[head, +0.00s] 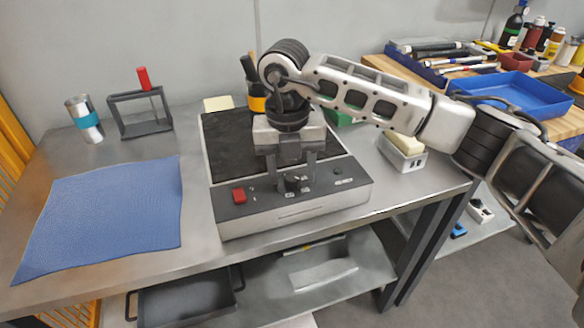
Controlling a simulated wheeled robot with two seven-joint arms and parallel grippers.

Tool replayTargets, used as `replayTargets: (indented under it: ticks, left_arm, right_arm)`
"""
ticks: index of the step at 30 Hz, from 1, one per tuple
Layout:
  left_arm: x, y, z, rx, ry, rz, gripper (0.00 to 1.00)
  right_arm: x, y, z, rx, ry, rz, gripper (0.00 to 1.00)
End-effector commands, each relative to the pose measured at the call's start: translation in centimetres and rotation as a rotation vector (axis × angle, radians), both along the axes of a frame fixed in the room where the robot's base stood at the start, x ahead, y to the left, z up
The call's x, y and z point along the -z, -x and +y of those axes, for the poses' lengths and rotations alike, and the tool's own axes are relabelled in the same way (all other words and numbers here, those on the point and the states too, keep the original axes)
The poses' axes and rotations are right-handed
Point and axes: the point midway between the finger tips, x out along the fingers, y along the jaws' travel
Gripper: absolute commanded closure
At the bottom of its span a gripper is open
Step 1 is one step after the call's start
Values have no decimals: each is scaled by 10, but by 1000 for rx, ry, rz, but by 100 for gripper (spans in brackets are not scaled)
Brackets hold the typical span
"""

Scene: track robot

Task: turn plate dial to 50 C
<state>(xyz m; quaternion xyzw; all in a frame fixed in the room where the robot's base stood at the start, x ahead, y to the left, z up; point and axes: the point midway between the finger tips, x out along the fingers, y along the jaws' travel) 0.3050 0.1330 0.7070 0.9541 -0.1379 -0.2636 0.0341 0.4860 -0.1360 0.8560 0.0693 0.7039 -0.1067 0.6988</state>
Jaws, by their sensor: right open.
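The hot plate (232,158) stands on the metal table with a dark top and a grey front panel. Its dial (298,184) is a dark knob in the middle of the panel, between a red switch (239,196) at the left and small dark controls at the right. My right gripper (293,182) points down over the panel, fingers apart, one on each side of the dial. I cannot tell whether the fingers touch it. The dial's marks are too small to read. My left gripper is out of view.
A blue mat (105,215) covers the table's left part. A steel cup (85,120) and a small dark frame with a red item (144,78) stand behind it. A white box (402,158) sits right of the plate. A blue tray (515,92) lies on the wooden bench.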

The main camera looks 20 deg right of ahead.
Motion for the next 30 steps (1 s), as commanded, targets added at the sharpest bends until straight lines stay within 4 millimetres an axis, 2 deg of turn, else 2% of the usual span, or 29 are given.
replayTargets:
  ticks: [5,18,24,30]
  left_arm:
    - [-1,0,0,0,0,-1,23]
    - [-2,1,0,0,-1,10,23]
    - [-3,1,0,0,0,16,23]
    - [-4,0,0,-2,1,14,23]
  right_arm:
    - [-23,-1,2,-1,-2,-6,50]
    - [-127,-2,6,1,-1,-5,50]
    - [-152,-2,8,1,1,-3,50]
    - [-158,-2,8,1,0,-1,50]
